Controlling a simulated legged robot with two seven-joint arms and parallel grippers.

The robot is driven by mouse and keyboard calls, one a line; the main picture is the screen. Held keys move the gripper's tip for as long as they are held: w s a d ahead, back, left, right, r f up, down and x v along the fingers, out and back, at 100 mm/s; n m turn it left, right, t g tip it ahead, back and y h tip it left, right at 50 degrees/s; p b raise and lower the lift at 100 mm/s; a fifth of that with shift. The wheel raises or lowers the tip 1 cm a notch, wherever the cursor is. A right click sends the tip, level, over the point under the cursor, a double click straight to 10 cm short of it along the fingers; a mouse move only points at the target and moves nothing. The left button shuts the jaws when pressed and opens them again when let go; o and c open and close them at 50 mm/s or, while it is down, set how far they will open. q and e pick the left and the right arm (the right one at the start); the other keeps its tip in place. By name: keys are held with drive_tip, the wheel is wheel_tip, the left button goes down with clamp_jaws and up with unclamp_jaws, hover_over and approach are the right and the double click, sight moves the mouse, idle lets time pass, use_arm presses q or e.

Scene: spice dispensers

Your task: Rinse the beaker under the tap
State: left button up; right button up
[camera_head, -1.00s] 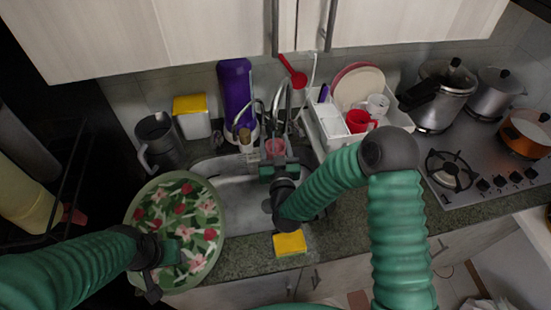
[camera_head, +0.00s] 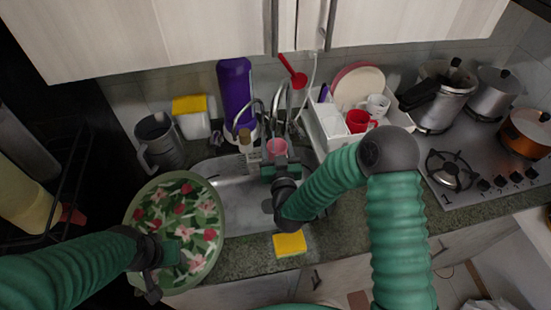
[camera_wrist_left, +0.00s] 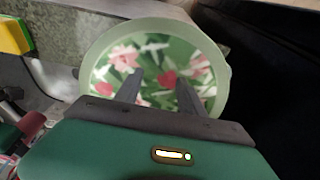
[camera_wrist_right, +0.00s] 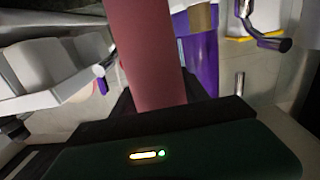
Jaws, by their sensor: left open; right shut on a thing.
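My right gripper (camera_head: 280,168) is shut on a reddish translucent beaker (camera_head: 277,147) and holds it over the back of the metal sink (camera_head: 245,212), close to the tap (camera_head: 285,97). The beaker fills the upper middle of the right wrist view (camera_wrist_right: 148,50) and looks roughly upright there. I cannot tell whether its mouth is directly under the spout, and no water can be made out. My left gripper (camera_wrist_left: 158,84) is open and empty, over a green flowered round tray (camera_head: 178,208) at the sink's left.
A purple bottle (camera_head: 235,92) stands behind the sink. A white dish rack (camera_head: 330,138) with a red mug (camera_head: 359,121) and plates is close on the right. A yellow sponge (camera_head: 290,244) lies at the front counter edge. A grey jug (camera_head: 159,141) stands at left.

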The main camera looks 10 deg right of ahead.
sight(272, 157)
drive_tip(key=shift+a, duration=0.25)
use_arm(q)
drive_tip(key=shift+f, duration=0.2)
use_arm(e)
drive_tip(key=shift+s+a, duration=0.3)
drive_tip(key=shift+s, duration=1)
drive_tip(key=shift+s+a, duration=0.25)
drive_tip(key=shift+s, duration=1.05)
drive_tip(key=shift+s+a, duration=0.3)
drive_tip(key=shift+s, duration=1)
use_arm(q)
drive_tip(key=p+v, duration=0.2)
drive_tip(key=shift+w+r, duration=0.15)
drive_tip(key=shift+r, duration=0.3)
use_arm(e)
drive_tip(key=s+a+r, duration=0.1)
drive_tip(key=s+r, duration=0.3)
drive_tip(key=s, duration=0.1)
drive_tip(key=shift+w, duration=0.1)
